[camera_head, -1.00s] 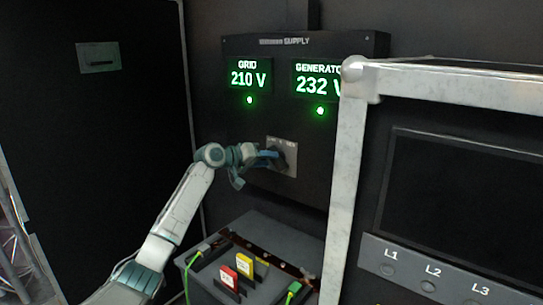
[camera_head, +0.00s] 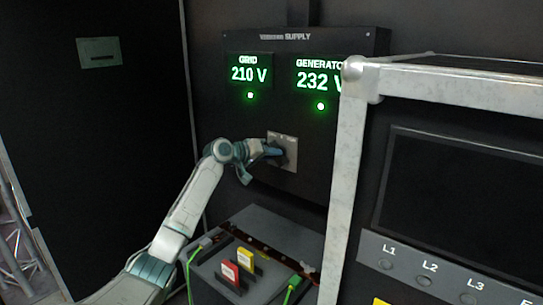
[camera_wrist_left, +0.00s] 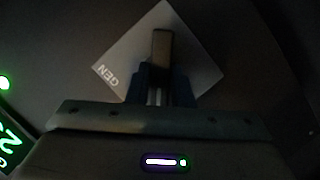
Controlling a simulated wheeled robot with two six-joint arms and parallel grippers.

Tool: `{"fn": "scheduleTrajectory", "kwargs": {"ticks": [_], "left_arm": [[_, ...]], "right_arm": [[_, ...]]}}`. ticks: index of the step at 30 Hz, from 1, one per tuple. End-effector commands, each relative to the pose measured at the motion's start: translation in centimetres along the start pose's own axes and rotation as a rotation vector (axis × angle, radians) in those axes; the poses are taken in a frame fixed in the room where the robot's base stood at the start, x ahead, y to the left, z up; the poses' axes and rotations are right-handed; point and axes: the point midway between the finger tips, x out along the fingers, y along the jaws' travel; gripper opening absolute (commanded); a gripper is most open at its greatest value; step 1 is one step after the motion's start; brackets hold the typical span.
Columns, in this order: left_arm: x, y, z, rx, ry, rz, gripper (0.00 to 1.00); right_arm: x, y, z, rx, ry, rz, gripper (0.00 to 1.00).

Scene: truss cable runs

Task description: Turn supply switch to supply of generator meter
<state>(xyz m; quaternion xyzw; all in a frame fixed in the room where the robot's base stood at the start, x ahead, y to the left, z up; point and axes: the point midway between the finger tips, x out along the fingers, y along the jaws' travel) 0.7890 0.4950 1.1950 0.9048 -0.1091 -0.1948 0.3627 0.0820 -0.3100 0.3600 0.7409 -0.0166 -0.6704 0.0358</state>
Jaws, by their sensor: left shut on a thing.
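The supply panel (camera_head: 306,120) hangs on the dark wall in the head view. Its grid meter (camera_head: 249,74) reads 210 V and its generator meter (camera_head: 319,82) reads 232 V. Below them is the square grey switch plate (camera_head: 292,140). My left gripper (camera_head: 276,152) is at the plate, shut on the dark switch knob (camera_wrist_left: 162,45). In the left wrist view the knob stands between the fingers, diagonal to the plate's edges. The GEN label (camera_wrist_left: 106,76) shows at the plate's left corner there. The knob's pointing end is unclear. My right gripper is not in view.
Below the panel is a grey box (camera_head: 262,225) with a red tag (camera_head: 230,272), a yellow tag (camera_head: 246,259) and green cables. A pale metal frame (camera_head: 345,180) stands close on the right, before a dark screen (camera_head: 465,200).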

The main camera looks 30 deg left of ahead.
Motion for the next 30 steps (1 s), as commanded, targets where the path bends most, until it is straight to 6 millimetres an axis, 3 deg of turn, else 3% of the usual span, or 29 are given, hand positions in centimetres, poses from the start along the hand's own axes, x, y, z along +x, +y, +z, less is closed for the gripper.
{"fn": "scheduleTrajectory", "kwargs": {"ticks": [11,30], "left_arm": [[0.0,0.3,0.0,0.175,-0.001,-0.072,0.00],[0.1,0.6,0.2,0.731,-0.002,-0.302,0.00]], "right_arm": [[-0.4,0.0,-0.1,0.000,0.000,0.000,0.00],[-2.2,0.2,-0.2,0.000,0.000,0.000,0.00]]}}
